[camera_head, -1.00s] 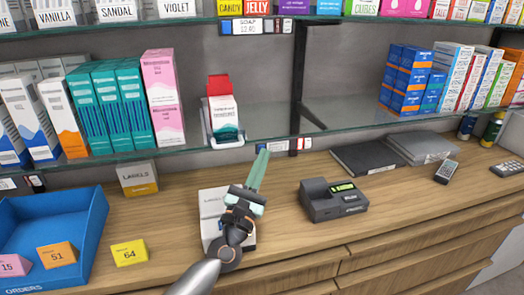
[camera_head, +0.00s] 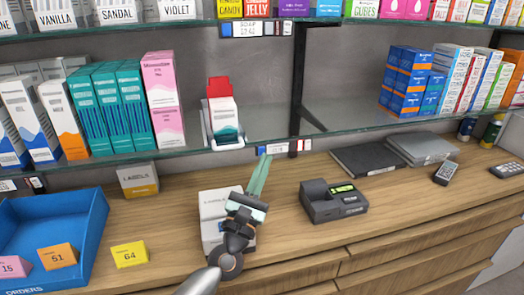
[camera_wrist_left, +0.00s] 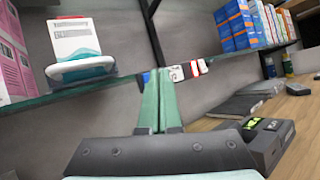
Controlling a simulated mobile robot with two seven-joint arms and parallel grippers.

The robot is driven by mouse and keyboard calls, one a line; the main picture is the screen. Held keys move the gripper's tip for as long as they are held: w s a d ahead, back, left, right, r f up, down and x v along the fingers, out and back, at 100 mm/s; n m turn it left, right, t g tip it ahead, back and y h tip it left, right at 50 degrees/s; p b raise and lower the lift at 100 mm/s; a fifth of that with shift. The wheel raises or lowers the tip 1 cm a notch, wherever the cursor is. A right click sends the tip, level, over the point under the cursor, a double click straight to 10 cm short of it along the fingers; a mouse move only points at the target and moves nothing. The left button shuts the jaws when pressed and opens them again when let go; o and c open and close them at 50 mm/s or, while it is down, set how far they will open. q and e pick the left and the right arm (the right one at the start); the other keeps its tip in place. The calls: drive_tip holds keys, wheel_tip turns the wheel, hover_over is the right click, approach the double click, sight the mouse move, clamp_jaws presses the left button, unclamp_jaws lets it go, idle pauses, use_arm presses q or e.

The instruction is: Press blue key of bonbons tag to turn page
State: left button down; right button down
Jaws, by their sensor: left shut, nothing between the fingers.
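A small electronic tag (camera_head: 279,149) sits on the front edge of the lower glass shelf, with a blue key (camera_head: 262,149) at its left end and red-marked parts at its right; its text is too small to read, so I cannot confirm it is the bonbons tag. My left gripper (camera_head: 262,160) is shut and empty, its green fingertips just below the blue key. In the left wrist view, the shut fingers (camera_wrist_left: 158,74) point up beside the blue key (camera_wrist_left: 146,77), partly overlapping the tag (camera_wrist_left: 176,73); contact cannot be told. My right gripper is out of view.
A white and red box (camera_head: 221,108) stands on the shelf above the tag. A white box (camera_head: 212,205) stands under my left gripper. A dark card terminal (camera_head: 333,202) is to its right, a blue tray (camera_head: 95,225) far left.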

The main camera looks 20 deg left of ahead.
use_arm(q)
drive_tip(key=shift+s+d+p, duration=0.25)
drive_tip(key=shift+s+d, duration=0.45)
drive_tip(key=shift+s, duration=0.35)
drive_tip(key=shift+s+d+p, duration=0.25)
drive_tip(key=shift+s+d, duration=0.45)
drive_tip(key=shift+s, duration=0.35)
drive_tip(key=s+d+f+m+g+h, duration=0.1)
drive_tip(key=s+f+m+g, duration=0.2)
drive_tip(key=f+m, duration=0.4)
drive_tip(key=s+d+f+m+g+h+p, duration=0.1)
drive_tip(key=s+f+m+g+h, duration=0.15)
drive_tip(key=f+m, duration=0.5)
drive_tip(key=s+d+f+m+g+h, duration=0.1)
drive_tip(key=s+f+m+g, duration=0.25)
drive_tip(key=f+m, duration=0.4)
drive_tip(key=s+a+f+m+g+y, duration=0.1)
drive_tip(key=s+a+f+m+g, duration=0.1)
drive_tip(key=s+f+m, duration=0.4)
drive_tip(key=s+a+f+m+g+y, duration=0.2)
drive_tip(key=s+f+m+g, duration=0.1)
drive_tip(key=s+f+m, duration=0.3)
wheel_tip(320, 180, down, 2)
drive_tip(key=s, duration=0.2)
drive_tip(key=shift+s+a+m+p, duration=0.35)
drive_tip(key=shift+a+m, duration=0.05)
drive_tip(key=shift+d+g, duration=0.1)
drive_tip(key=shift+g, duration=0.2)
